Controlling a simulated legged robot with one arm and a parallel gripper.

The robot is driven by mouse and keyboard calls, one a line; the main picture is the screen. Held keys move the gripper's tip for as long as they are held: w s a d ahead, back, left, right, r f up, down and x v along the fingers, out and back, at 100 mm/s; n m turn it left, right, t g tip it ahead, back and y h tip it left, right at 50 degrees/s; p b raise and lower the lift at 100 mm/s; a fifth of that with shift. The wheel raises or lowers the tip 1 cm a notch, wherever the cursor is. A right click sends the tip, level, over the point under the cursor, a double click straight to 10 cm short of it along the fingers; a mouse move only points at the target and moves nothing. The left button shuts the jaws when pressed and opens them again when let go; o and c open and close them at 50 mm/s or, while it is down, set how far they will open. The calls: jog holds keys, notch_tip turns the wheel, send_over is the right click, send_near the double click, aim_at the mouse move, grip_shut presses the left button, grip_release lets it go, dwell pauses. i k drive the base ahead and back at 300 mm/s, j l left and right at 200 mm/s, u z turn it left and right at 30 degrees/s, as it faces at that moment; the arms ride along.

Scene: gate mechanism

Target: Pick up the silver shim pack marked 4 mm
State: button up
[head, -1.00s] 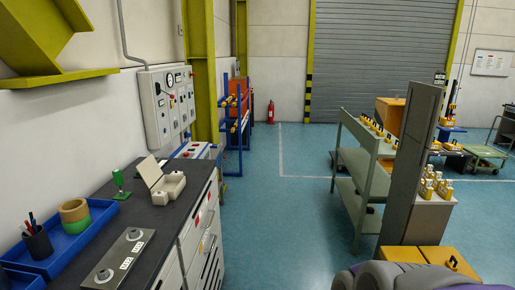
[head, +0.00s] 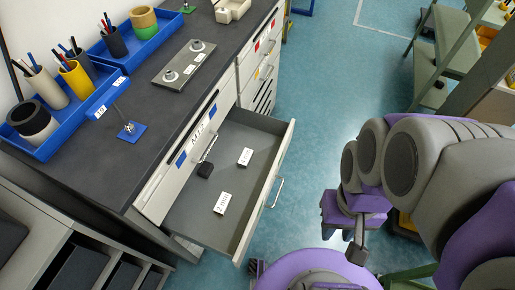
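An open drawer (head: 180,228) in the workbench shows two small pale pieces with dark markings, one nearer (head: 222,203) and one farther back (head: 245,157). A small black block (head: 205,170) lies to their left. The markings are too small to read surely, and I cannot tell which piece, if any, is the silver 4 mm shim pack. My purple and grey arm is folded at the right. What looks like my gripper (head: 356,252) points down over the floor, right of the drawer and apart from it. Its fingers are not clear.
The dark worktop (head: 150,95) carries blue trays (head: 75,128) with pen cups and tape, and a metal plate with two knobs (head: 184,63). The drawer's front (head: 270,185) juts into the aisle. Blue floor (head: 318,100) is clear beyond it. A green shelf rack (head: 437,80) stands at the upper right.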

aim_at(246, 157)
jog(key=l+u, duration=0.25)
jog(key=u, duration=0.2)
jog(key=l+u, duration=0.25)
jog(key=u, duration=0.2)
